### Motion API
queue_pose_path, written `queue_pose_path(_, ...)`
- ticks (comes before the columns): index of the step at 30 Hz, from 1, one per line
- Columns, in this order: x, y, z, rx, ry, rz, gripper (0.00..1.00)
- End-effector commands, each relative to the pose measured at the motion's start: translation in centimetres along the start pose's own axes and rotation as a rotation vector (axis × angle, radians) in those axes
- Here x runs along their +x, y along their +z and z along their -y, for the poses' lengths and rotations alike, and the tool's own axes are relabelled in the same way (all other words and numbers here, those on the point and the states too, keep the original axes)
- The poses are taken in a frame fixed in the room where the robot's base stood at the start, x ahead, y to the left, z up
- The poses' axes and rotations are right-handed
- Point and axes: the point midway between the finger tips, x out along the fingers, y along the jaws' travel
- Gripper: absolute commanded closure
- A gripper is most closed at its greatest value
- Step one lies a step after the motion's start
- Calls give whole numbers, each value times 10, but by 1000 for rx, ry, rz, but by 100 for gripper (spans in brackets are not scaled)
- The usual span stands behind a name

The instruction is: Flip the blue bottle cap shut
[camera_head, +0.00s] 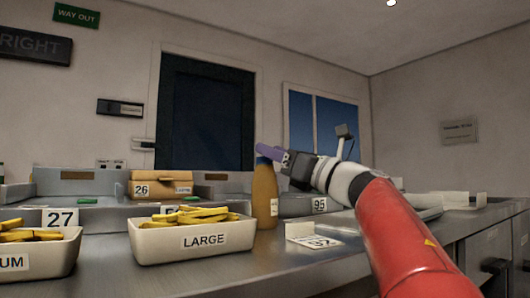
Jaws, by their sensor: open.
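A yellow-orange bottle (264,196) stands upright on the steel counter, just right of the white tray marked LARGE. A small dark blue part of its cap (262,161) shows at the bottle top. My gripper (268,153) reaches in from the right at the height of the cap. A purple, finger-like piece at its end lies across the bottle top and hides most of the cap. My gripper is open. I cannot tell whether the cap's lid is up or down, or whether my gripper touches it.
The white LARGE tray (192,246) holds yellow fries; another white tray (39,258) stands at far left. A brown box (160,187) sits behind. A card marked 92 (318,242) lies right of the bottle. The counter's front (250,275) is clear.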

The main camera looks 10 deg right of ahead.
Motion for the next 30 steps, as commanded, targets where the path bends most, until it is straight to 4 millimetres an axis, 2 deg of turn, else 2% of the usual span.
queue_pose_path(2, -22, -1, 0, -1, -4, 1, 54)
queue_pose_path(9, -75, 25, 0, -2, -5, 1, 54)
queue_pose_path(15, -109, 39, 1, -1, -3, 1, 54)
queue_pose_path(21, -124, 46, 0, 0, -2, 1, 54)
queue_pose_path(30, -125, 46, 0, 0, 0, 0, 54)
